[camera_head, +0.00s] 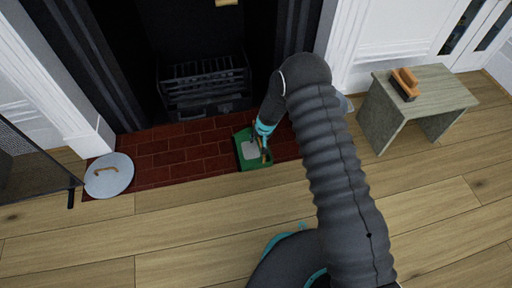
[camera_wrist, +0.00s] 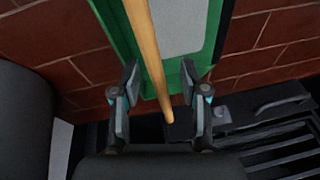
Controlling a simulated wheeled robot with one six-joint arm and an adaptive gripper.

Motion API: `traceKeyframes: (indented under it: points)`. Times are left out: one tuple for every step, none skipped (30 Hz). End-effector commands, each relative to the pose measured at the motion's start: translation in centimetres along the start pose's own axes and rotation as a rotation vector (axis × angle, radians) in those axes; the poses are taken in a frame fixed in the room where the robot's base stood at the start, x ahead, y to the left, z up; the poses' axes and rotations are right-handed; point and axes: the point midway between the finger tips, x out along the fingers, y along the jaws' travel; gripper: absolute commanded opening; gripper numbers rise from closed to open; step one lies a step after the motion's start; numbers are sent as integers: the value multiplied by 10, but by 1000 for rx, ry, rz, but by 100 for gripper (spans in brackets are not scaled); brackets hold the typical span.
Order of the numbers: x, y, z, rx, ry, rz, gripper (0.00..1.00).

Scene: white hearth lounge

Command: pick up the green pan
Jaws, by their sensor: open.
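The green pan (camera_head: 242,157) lies on the red brick hearth in front of the fireplace, with a grey panel inside its green rim. It also shows at the top of the wrist view (camera_wrist: 212,35). A light wooden handle (camera_wrist: 148,45) runs across it and down between my fingers. My gripper (camera_wrist: 159,80) is open, with one finger on each side of the handle and gaps showing. In the head view my gripper (camera_head: 262,143) is over the pan and hides part of it.
A black fire grate (camera_head: 205,85) stands behind the hearth. A round grey lid (camera_head: 109,182) with a wooden handle lies at the left, near a dark mesh screen (camera_head: 30,165). A small table (camera_head: 440,88) with a brush (camera_head: 404,83) stands at the right. The wooden floor in front is clear.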

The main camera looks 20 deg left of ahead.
Motion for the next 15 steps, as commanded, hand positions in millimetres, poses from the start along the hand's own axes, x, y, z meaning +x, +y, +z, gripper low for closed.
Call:
traceKeyframes:
  points:
    - [0, 0, 0, 0, 1, 0, 44]
    - [0, 0, 0, 0, 1, 0, 44]
    - [0, 0, 0, 0, 1, 0, 44]
    - [0, 0, 0, 0, 1, 0, 44]
    - [0, 0, 0, 0, 1, 0, 44]
    - [0, 0, 0, 0, 0, 0, 39]
    - [0, 0, 0, 0, 0, 0, 32]
    - [0, 0, 0, 0, 0, 0, 24]
    - [0, 0, 0, 0, 0, 0, 14]
    - [0, 0, 0, 0, 0, 0, 6]
    - [0, 0, 0, 0, 0, 0, 0]
    - [0, 0, 0, 0, 0, 0, 0]
    - [0, 0, 0, 0, 0, 0, 0]
    - [0, 0, 0, 0, 0, 0, 0]
    - [0, 0, 0, 0, 0, 0, 0]
